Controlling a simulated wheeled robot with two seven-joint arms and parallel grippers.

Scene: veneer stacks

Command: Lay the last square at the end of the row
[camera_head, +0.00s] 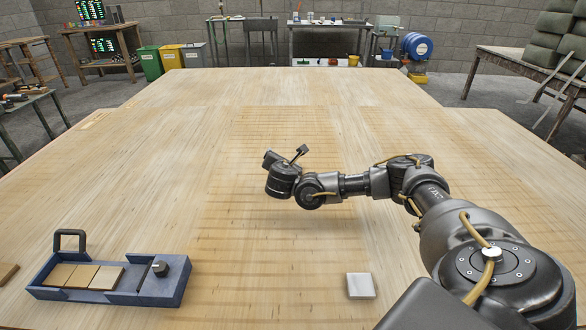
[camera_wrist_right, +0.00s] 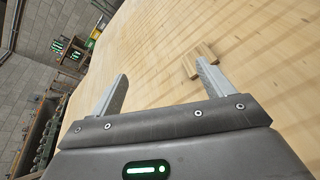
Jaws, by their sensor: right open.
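A blue tray (camera_head: 120,293) stands at the front left of the table. Three tan wooden squares (camera_head: 82,276) lie side by side in its left part, and the section to their right has a dark knob (camera_head: 160,268). My right gripper (camera_head: 287,156) is over the middle of the table, far from the tray, open with nothing between its fingers. In the right wrist view the gripper (camera_wrist_right: 162,70) shows its two fingers apart. A small brown wooden piece (camera_wrist_right: 191,66) lies on the table there, partly hidden behind the right-hand finger. My left gripper is not in view.
A whitish square block (camera_head: 361,286) lies alone at the table's front, right of the tray. A brown piece (camera_head: 6,272) is cut off at the left edge. The wooden tabletop (camera_head: 230,120) is mostly clear. Bins and benches stand beyond it.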

